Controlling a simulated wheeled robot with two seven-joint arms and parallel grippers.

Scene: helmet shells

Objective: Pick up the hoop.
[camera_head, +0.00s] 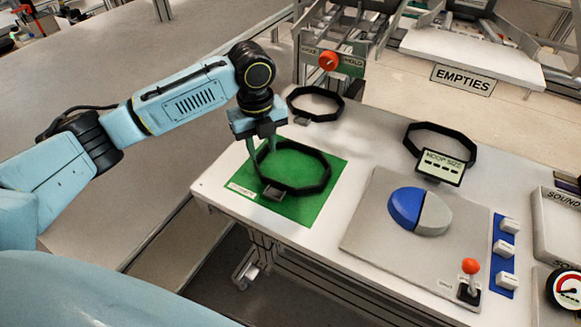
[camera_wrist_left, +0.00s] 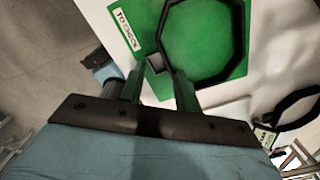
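A black eight-sided hoop (camera_head: 325,176) with a small grey tab lies on a green mat (camera_head: 306,211) labelled "TO CHECK". In the left wrist view the hoop (camera_wrist_left: 243,40) lies ahead of the fingers, its tab (camera_wrist_left: 155,64) showing between the fingertips. My left gripper (camera_head: 268,160) points down over the hoop's left side. In the wrist view its fingers (camera_wrist_left: 158,72) are apart with a gap between them. I cannot tell whether a finger touches the hoop. Two more black hoops stand at the back: one behind the mat (camera_head: 342,104), one by the "HOOP SIZE" display (camera_head: 474,150). My right gripper is not in view.
The display (camera_head: 441,167) stands behind a grey panel (camera_head: 375,228) bearing a blue and grey dome (camera_head: 405,207). A red-knobbed lever (camera_head: 469,280), white switches and a gauge (camera_head: 570,289) are at the right. An "EMPTIES" shelf (camera_head: 470,45) is behind. The white table between mat and panel is clear.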

